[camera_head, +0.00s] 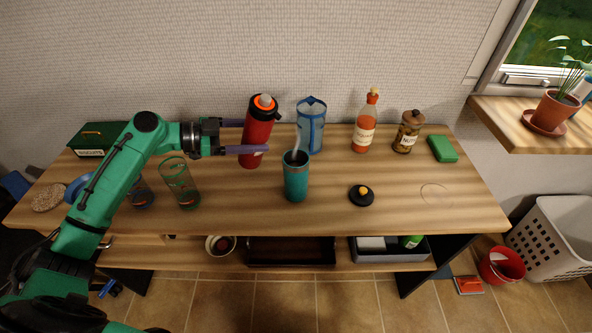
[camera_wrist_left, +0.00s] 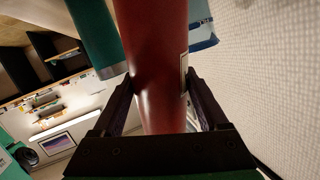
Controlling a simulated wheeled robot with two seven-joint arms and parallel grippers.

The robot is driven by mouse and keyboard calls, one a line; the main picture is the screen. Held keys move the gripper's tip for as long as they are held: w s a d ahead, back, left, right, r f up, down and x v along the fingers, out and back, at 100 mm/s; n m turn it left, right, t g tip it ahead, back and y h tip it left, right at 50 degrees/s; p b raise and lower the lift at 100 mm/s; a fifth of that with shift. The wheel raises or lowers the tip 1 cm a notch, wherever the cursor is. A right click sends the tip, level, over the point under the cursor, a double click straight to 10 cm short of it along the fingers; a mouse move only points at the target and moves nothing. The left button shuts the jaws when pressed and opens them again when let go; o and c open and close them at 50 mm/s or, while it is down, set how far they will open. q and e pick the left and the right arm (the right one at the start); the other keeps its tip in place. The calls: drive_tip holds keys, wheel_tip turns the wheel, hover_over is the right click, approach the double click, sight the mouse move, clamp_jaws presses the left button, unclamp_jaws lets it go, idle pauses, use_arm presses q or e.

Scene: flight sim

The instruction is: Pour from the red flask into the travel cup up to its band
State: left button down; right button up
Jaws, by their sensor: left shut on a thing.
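The red flask (camera_head: 257,136) has a dark top with an orange ring and leans slightly to the right. My left gripper (camera_head: 256,137) is shut around its body; the flask also fills the middle of the left wrist view (camera_wrist_left: 158,60). I cannot tell whether its base touches the table. The teal travel cup (camera_head: 295,180) stands upright on the table, right of the flask and nearer the front. A pale, thin curved strip rises from its mouth; I cannot tell what it is. The cup's band and the level inside are not clear. My right gripper is not in view.
A blue jug (camera_head: 311,128) stands close behind the cup. An orange bottle (camera_head: 364,128), a jar (camera_head: 407,133) and a green block (camera_head: 442,149) are to the right. A black disc with a yellow knob (camera_head: 361,195) lies right of the cup.

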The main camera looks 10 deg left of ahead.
sight(249, 121)
use_arm(q)
drive_tip(key=shift+a+r+n+h+b, duration=0.15)
drive_tip(key=shift+r+n+h+b, duration=0.25)
drive_tip(key=shift+n+h+b, duration=0.3)
wheel_tip(249, 121, up, 3)
drive_tip(key=shift+w+a+r+n+t+h, duration=0.1)
drive_tip(key=shift+a+n+t+h, duration=0.05)
drive_tip(key=shift+n+t+h, duration=0.35)
wheel_tip(249, 121, up, 4)
drive_tip(key=shift+r+p, duration=0.2)
drive_tip(key=shift+p, duration=0.6)
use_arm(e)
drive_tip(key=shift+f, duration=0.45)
use_arm(q)
drive_tip(key=shift+f, duration=0.1)
drive_tip(key=s+d+f+p, duration=0.2)
drive_tip(key=s+d+f, duration=0.1)
drive_tip(key=s, duration=0.3)
drive_tip(key=s+d+f+n+t+p, duration=0.1)
drive_tip(key=s+d+f+p, duration=0.1)
drive_tip(key=s, duration=0.5)
wheel_tip(249, 121, down, 2)
drive_tip(key=shift+s+d+f+y, duration=0.1)
drive_tip(key=shift+s+d+y, duration=0.25)
drive_tip(key=shift+d, duration=0.3)
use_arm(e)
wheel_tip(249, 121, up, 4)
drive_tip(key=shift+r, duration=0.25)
use_arm(q)
drive_tip(key=shift+w, duration=0.15)
